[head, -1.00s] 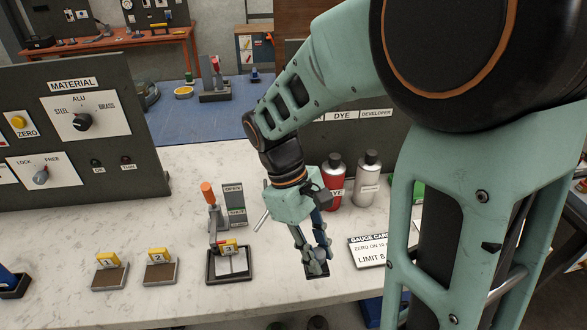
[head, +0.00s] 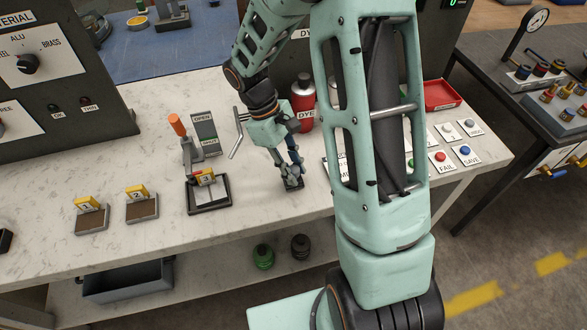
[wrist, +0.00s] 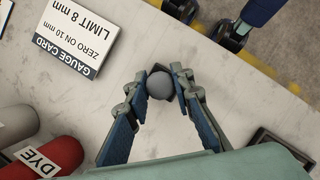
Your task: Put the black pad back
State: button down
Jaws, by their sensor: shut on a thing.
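The black pad (head: 294,185) is a small dark square at the tips of my gripper (head: 290,174), at the bench's front part. In the wrist view my gripper (wrist: 160,88) is shut on a grey round knob (wrist: 160,85), and a dark edge of the pad (wrist: 158,68) shows behind it. The fingers hide most of the pad; I cannot tell whether it touches the bench.
Blocks tagged 1 (head: 91,218) and 2 (head: 141,208) lie farther left. An orange-handled lever (head: 177,125) stands behind the tray. A red dye bottle (head: 302,100) stands behind my gripper. The gauge card (wrist: 74,35) lies nearby. Bare bench lies between tray and gripper.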

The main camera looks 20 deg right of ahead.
jog(key=shift+f, duration=0.2)
jog(key=c, duration=1.7)
grip_release()
jog(key=shift+r, duration=0.3)
jog(key=v, duration=1.1)
jog(key=shift+w+a+r, duration=0.1)
jog(key=shift+a+r, duration=0.05)
jog(key=shift+r, duration=0.15)
